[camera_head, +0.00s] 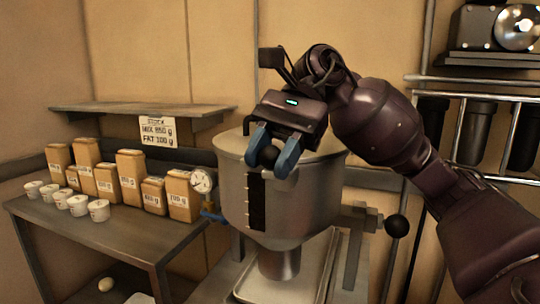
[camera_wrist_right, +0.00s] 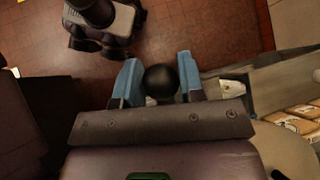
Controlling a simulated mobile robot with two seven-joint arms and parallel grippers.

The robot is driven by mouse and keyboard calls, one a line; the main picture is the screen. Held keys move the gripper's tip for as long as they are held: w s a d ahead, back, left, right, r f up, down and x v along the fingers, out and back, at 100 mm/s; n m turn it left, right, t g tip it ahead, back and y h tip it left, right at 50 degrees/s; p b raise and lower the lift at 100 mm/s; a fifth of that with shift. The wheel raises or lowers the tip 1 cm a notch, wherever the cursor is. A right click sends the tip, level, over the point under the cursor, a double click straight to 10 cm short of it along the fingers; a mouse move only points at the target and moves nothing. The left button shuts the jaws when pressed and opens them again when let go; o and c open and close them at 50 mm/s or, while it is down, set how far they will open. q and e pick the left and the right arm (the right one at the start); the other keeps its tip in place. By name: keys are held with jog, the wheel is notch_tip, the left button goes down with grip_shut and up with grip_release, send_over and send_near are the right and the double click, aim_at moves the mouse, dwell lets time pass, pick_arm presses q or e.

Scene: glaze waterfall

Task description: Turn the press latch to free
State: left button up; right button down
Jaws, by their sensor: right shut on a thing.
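The right gripper is shut on this knob, which also shows between the fingers in the right wrist view (camera_wrist_right: 160,82). The knob's stem and whatever it joins are hidden, so I cannot tell for sure that it is the press latch. A second black ball knob (camera_head: 396,226) ends a short lever at the hopper's right side. My left gripper is in neither view.
A pressure gauge (camera_head: 202,181) and blue valve (camera_head: 213,215) stick out at the hopper's left. A metal tray (camera_head: 250,287) lies below. A side table (camera_head: 100,236) holds paper bags and white cups. A rack with dark cylinders (camera_head: 477,132) stands at the right.

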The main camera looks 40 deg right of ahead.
jog(key=shift+f, duration=0.15)
jog(key=c, duration=1)
grip_release()
jog(key=v, duration=1.1)
jog(key=shift+a, duration=0.1)
